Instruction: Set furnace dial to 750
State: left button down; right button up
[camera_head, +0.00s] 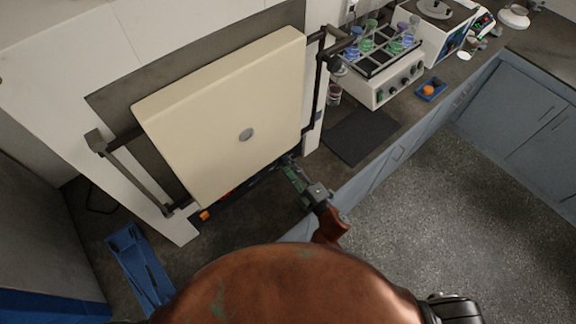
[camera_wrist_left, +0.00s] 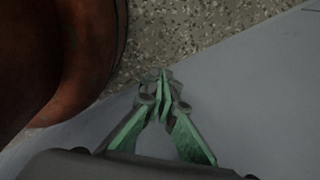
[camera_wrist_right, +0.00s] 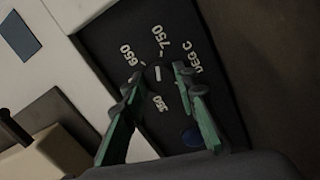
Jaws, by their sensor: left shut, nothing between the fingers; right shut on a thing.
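The furnace's dark dial panel (camera_wrist_right: 100,45) fills the middle of the right wrist view, with the markings 350, 650, 750 and DEG C. The dial (camera_wrist_right: 158,73) carries a white mark that points roughly up, near the 750 side; its exact reading is unclear. My right gripper (camera_wrist_right: 153,82) is shut on the dial, one finger on each side. In the head view my right gripper (camera_head: 289,162) reaches under the cream furnace door (camera_head: 220,110), which hides the dial. My left gripper (camera_wrist_left: 164,78) is shut and empty beside a grey surface.
Dark metal door arms (camera_head: 140,180) flank the door. A blue tray (camera_head: 140,265) lies at lower left. A dark mat (camera_head: 360,135) and a rack with flasks (camera_head: 385,50) are on the counter to the right.

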jog(key=shift+d, duration=0.1)
jog(key=o, duration=1.2)
jog(key=shift+s+d+f, duration=0.1)
jog(key=shift+s+d, duration=0.1)
jog(key=shift+s, duration=0.1)
jog(key=v, duration=1.1)
jog(key=shift+s+d, duration=0.1)
